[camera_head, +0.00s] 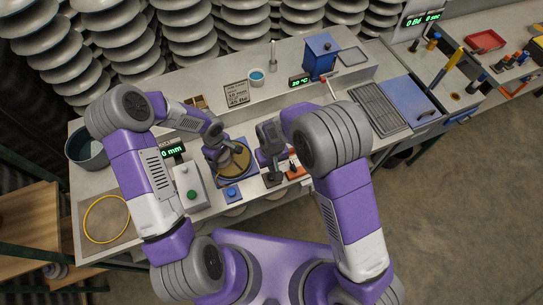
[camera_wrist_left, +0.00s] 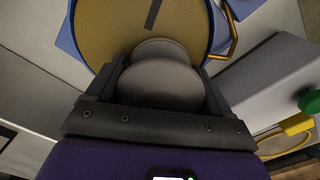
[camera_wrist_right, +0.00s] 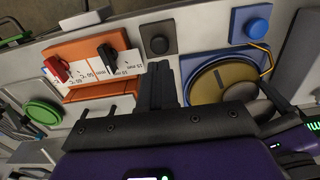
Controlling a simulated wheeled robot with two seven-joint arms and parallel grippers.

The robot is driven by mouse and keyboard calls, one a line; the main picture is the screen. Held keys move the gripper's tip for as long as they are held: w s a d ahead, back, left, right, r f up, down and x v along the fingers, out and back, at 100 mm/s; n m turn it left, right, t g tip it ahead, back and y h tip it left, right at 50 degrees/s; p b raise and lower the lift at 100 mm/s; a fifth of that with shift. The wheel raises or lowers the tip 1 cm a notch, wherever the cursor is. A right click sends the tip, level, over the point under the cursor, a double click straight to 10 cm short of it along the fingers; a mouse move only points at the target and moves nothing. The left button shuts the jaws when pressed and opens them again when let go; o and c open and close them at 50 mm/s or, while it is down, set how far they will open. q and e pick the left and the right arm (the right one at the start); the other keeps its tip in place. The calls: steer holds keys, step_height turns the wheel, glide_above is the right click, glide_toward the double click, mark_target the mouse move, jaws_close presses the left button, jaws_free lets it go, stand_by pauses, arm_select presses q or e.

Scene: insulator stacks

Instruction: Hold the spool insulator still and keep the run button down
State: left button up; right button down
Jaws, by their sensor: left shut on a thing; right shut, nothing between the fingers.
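The spool insulator (camera_wrist_left: 160,82) is a smooth grey rounded body at the tan turntable disc (camera_wrist_left: 110,30). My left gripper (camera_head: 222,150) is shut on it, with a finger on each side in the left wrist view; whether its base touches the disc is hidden. My right gripper (camera_wrist_right: 157,70) is shut and empty, beside the turntable. Its fingertips are close to a black button (camera_wrist_right: 158,45) on a dark plate; I cannot tell contact. A blue button (camera_wrist_right: 257,27) on a blue plate also shows in the head view (camera_head: 232,190). No readable label shows which is the run button.
An orange panel (camera_wrist_right: 88,50) with red and black knobs lies beside the black button. A white box with a green button (camera_head: 191,195) stands left of the turntable. A blue box (camera_head: 321,58) and a grooved tray (camera_head: 378,108) are farther right. A yellow ring (camera_head: 106,219) lies at left.

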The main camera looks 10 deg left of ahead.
step_height(320, 180, up, 6)
steer(key=shift+w+f, duration=0.1)
stand_by(0.9)
arm_select(q)
steer(key=o, duration=1.2)
steer(key=shift+o, duration=0.2)
steer(key=shift+r, duration=0.15)
step_height(320, 180, up, 12)
steer(key=shift+f, duration=0.1)
